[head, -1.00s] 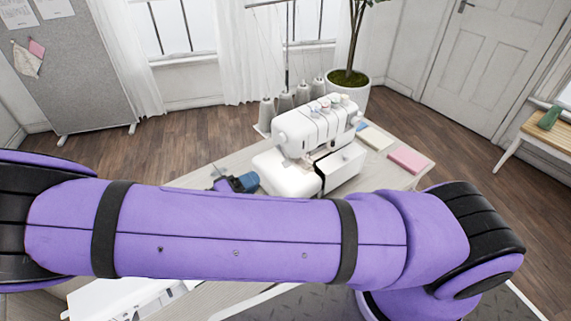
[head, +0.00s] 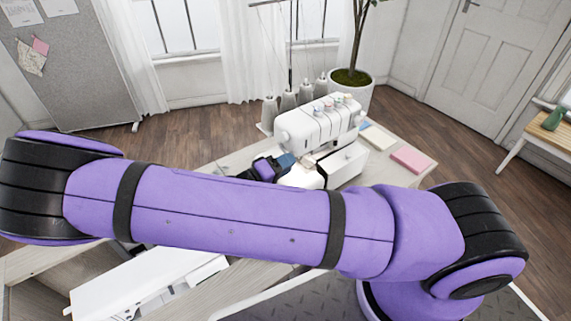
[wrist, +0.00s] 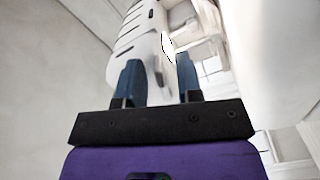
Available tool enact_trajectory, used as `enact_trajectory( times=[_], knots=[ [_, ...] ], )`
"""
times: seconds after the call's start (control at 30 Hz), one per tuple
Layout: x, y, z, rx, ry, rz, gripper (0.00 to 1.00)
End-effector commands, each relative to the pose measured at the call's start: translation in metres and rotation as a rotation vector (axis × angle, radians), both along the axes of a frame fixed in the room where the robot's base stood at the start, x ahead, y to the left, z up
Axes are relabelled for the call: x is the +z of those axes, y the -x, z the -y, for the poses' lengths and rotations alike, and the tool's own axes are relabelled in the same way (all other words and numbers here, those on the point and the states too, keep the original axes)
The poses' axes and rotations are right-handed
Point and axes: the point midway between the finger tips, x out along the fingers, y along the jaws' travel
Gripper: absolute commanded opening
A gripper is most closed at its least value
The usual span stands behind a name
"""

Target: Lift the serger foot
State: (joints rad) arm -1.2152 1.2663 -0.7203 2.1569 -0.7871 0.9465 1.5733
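The white serger (head: 325,122) stands on the table, with several coloured dials on top. My gripper (head: 285,161) is at its front left, close to the needle area; contact cannot be told. In the wrist view, the two blue fingers of my gripper (wrist: 160,72) are apart. The white serger body (wrist: 135,35) fills the space beyond and between them. Nothing is clearly clamped. The serger foot cannot be made out; the fingers and my arm hide much of the needle area.
Thread cones (head: 289,100) stand behind the serger. A white machine (head: 140,285) sits at lower left. My arm crosses the foreground.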

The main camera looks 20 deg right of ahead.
Motion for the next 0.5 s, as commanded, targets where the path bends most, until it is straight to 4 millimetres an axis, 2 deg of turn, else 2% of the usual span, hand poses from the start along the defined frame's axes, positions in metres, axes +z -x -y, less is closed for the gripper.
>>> enact_trajectory(
  times=[0.17, 0.3, 0.5],
  knots=[
    [0.0000, 0.0000, -0.0001, 0.000, 0.000, 0.000, 0.31],
    [0.0000, 0.0000, -0.0002, 0.000, 0.000, 0.000, 0.00],
    [0.0000, 0.0000, -0.0003, 0.000, 0.000, -0.002, 0.00]
  ],
)
